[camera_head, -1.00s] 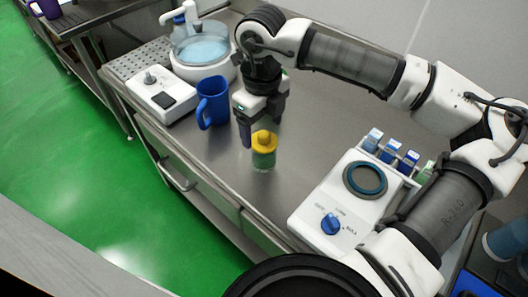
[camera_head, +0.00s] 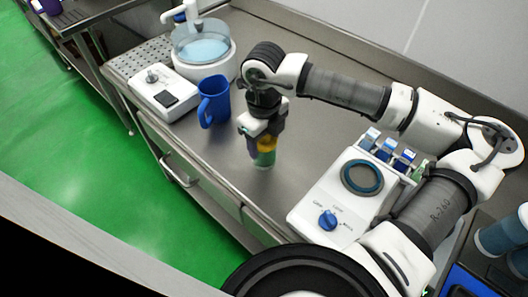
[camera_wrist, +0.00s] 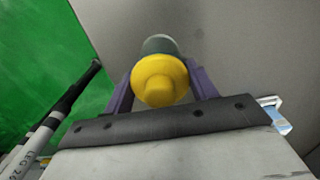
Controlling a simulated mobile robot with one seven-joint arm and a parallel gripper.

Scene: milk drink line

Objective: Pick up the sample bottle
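The sample bottle (camera_head: 264,158) is a small greenish bottle with a yellow cap. It stands upright on the steel counter (camera_head: 310,125). In the wrist view the yellow cap (camera_wrist: 160,80) lies between the two purple fingers of my gripper (camera_wrist: 161,88), with the grey-green body beyond it. My gripper (camera_head: 264,148) is lowered over the bottle, with its fingers on either side of the upper part. The fingers are apart, and I cannot tell whether they touch the bottle. The gripper hides part of the cap in the head view.
A blue jug (camera_head: 214,101) stands close to the left of my gripper. A white dial machine (camera_head: 340,200) with several small packs stands to the right. The counter's front edge is near the bottle.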

